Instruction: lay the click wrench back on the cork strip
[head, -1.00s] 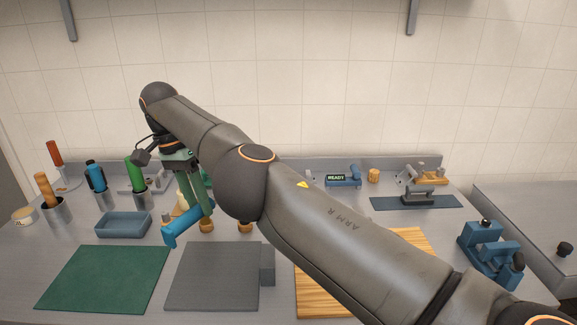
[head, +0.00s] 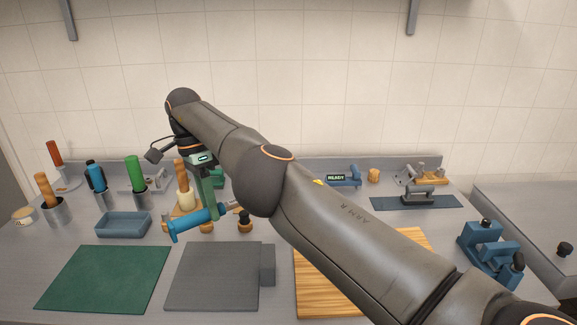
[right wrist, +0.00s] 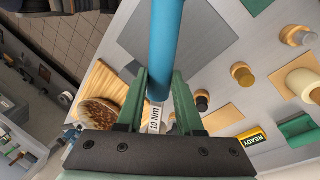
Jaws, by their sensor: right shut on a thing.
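The click wrench (head: 194,223) has a blue handle and a metal head end to its right. It is tilted in the head view, above the grey worktop behind the grey mat. My right gripper (head: 213,208) is shut on it. In the right wrist view the blue handle (right wrist: 163,45) runs up from between my green fingers (right wrist: 161,95), with a white "10 Nm" label near them. A flat tan strip (right wrist: 222,118) near the READY device may be the cork strip; I cannot tell for sure. My forearm hides that area in the head view. My left gripper is not in view.
A blue tray (head: 123,225), a green mat (head: 105,280) and a grey mat (head: 212,280) lie at left. Small knobs, one dark (head: 245,221), stand near the wrench. The READY device (head: 345,177) is at the back; a wooden board (head: 318,290) lies under my arm.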

